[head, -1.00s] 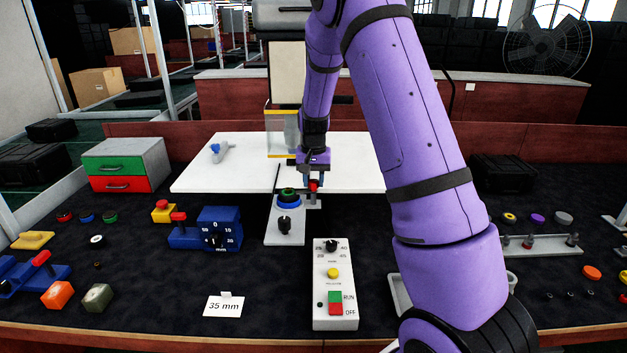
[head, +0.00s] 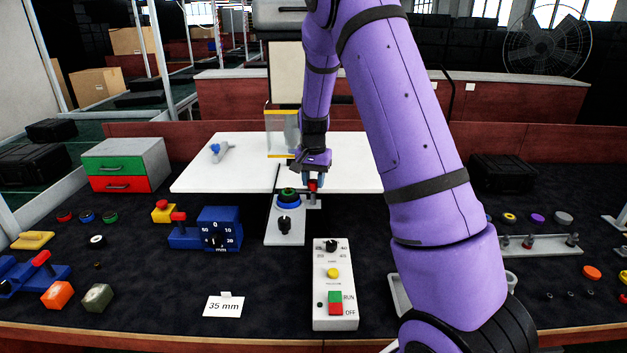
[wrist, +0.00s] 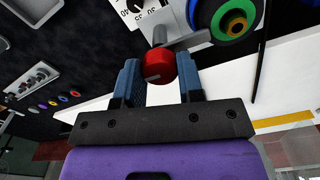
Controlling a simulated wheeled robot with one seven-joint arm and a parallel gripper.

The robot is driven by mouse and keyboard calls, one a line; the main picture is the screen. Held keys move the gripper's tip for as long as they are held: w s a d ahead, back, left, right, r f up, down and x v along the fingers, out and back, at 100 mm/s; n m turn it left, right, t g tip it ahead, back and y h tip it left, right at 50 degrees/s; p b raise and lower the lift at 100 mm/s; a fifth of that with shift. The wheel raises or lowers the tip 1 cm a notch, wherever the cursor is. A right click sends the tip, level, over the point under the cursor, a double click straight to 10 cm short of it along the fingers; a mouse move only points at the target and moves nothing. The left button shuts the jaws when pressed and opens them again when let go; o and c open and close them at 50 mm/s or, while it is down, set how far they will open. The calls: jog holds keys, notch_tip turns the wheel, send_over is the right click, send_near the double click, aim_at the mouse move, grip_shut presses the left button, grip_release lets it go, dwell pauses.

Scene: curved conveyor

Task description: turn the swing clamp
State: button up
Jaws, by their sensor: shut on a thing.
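The swing clamp shows its red knob (head: 313,187) at the end of a grey arm, beside the blue, green and black stacked rings (head: 288,197) on a light grey base plate (head: 284,238). In the wrist view the red knob (wrist: 159,66) sits between the blue fingers, and the grey arm (wrist: 187,42) runs from it towards the rings. My gripper (wrist: 160,72) is shut on the red knob. In the head view my gripper (head: 313,182) is above the plate's right back side and partly hides the clamp.
A white control box (head: 334,285) with a dial and buttons stands in front of the fixture. A blue dial block (head: 219,229) is to the left. A thin black rod (head: 276,180) stands upright close to the rings. A white board (head: 230,180) lies behind.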

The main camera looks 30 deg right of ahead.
aim_at(313, 182)
jog(key=o, duration=0.9)
notch_tip(313, 182, up, 11)
jog(key=shift+f, duration=0.1)
dwell(0.3)
jog(key=s+a+r+n+t, duration=0.1)
jog(key=s+a+r+n, duration=0.1)
jog(key=s+a+r, duration=0.45)
jog(key=s+a+r+n+t, duration=0.2)
jog(key=s+a+r+n, duration=0.1)
jog(key=s+r, duration=0.5)
jog(key=s+a+n, duration=0.1)
jog(key=s+a, duration=0.1)
jog(key=s, duration=0.4)
jog(key=s+a+n+t, duration=0.1)
jog(key=s+a+n, duration=0.1)
jog(key=s, duration=0.5)
jog(key=s+a+n+t, duration=0.1)
jog(key=s+n, duration=0.1)
jog(key=s, duration=0.5)
jog(key=shift+s+a+f, duration=0.2)
jog(key=shift+a+f, duration=0.1)
jog(key=shift+a, duration=0.1)
